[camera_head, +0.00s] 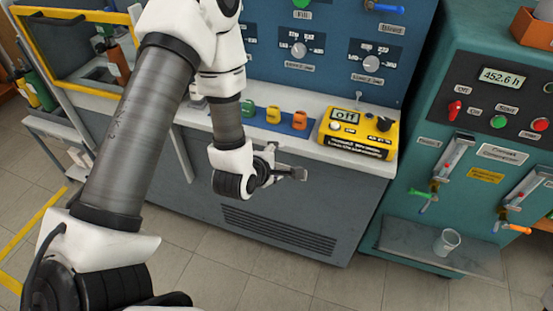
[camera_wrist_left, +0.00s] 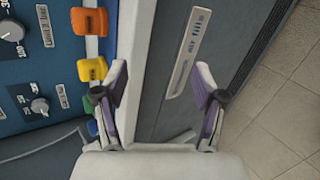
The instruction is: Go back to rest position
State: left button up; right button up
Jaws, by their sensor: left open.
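My left gripper (camera_head: 287,172) is in front of the blue testbench (camera_head: 290,215), just below its white ledge, in the head view. In the left wrist view my left gripper (camera_wrist_left: 163,90) has its two fingers wide apart, with nothing between them but the grey bench front behind. It is open and empty. My left arm crosses the left half of the head view and hides part of the bench. My right gripper does not show in either view.
A yellow box (camera_head: 357,133) with an "off" display stands on the ledge. An orange piece (camera_head: 300,120) and a yellow piece (camera_head: 273,115) sit beside it. A teal machine (camera_head: 420,150) stands right, with a clear cup (camera_head: 447,242) on its low shelf. Floor (camera_head: 320,290) in front is clear.

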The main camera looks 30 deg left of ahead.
pick_arm(q)
jog(key=s+d+f+m+g+p, duration=0.1)
jog(key=s+f+m+g, duration=0.2)
jog(key=s+m, duration=0.4)
jog(key=s+d+f+m+g+p, duration=0.2)
jog(key=s+f+m+g, duration=0.2)
jog(key=s, duration=0.5)
jog(key=s+d+f+m+g+h+p, duration=0.1)
jog(key=s+d+f+m+g, duration=0.1)
jog(key=s+f+m+g, duration=0.2)
jog(key=s+f+m, duration=0.3)
jog(key=s+m, duration=0.1)
jog(key=m, duration=0.2)
jog(key=shift+s+d+f+m+p, duration=0.15)
jog(key=shift+s+f+m+p, duration=0.15)
jog(key=shift+s+p, duration=0.1)
